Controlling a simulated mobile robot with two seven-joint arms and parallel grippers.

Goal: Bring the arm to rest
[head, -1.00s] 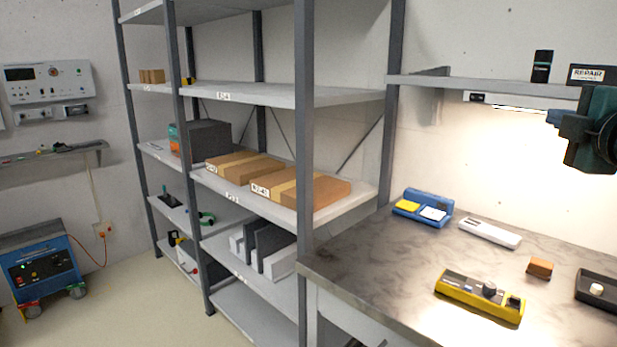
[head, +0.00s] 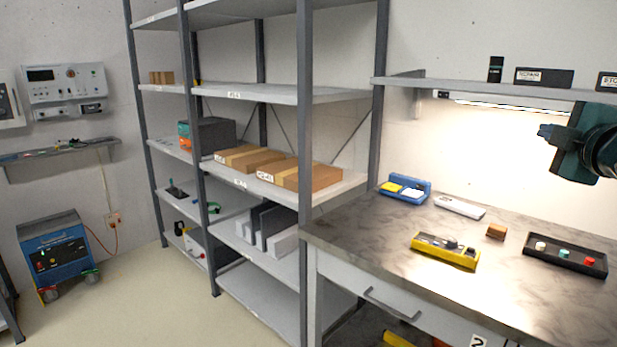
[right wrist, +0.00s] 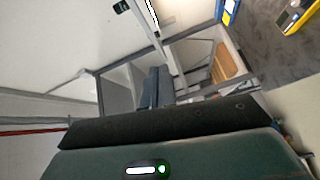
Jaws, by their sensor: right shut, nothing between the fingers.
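My right gripper (head: 547,132) is in the upper right of the head view, in the air above the workbench (head: 345,222) and in front of the lit wall. Its narrow fingers point left and hold nothing. In the right wrist view its two grey fingers (right wrist: 156,84) stand close together, beyond the dark green gripper body. My left gripper is not in view.
The bench carries a yellow device (head: 445,250), a blue bin (head: 405,190), a white device (head: 459,207), a brown block (head: 496,231) and a black tray (head: 565,254). A wall shelf (head: 480,87) runs above. A tall rack (head: 305,150) stands left.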

